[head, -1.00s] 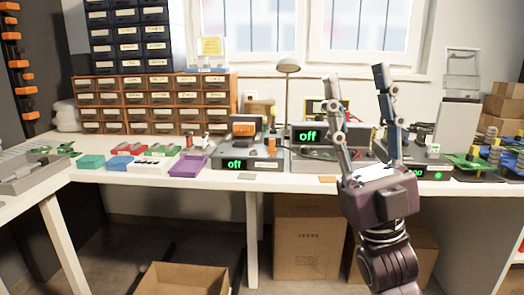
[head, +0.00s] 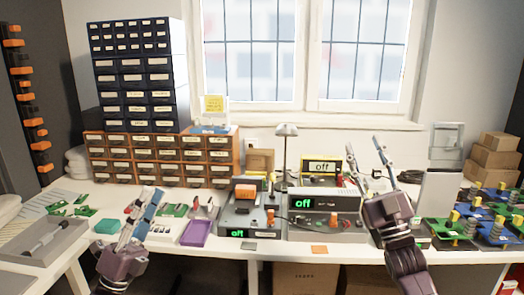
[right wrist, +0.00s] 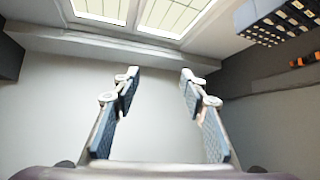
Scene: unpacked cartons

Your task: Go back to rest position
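My left gripper (head: 141,218) is raised at the lower left of the head view, in front of the small coloured trays. Its fingers look close together, and I cannot tell whether they are apart. My right gripper (head: 380,164) is raised at the right of the head view, in front of the bench devices. In the right wrist view my right gripper (right wrist: 158,88) has its two fingers wide apart with nothing between them, facing the wall and window.
The white workbench (head: 325,250) holds a grey device (head: 245,212) and a device reading off (head: 318,203). A purple tray (head: 196,232), a grey bin (head: 40,240) and green boards (head: 447,230) stand along it. Drawer cabinets (head: 137,75) and boxes (head: 495,150) stand behind.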

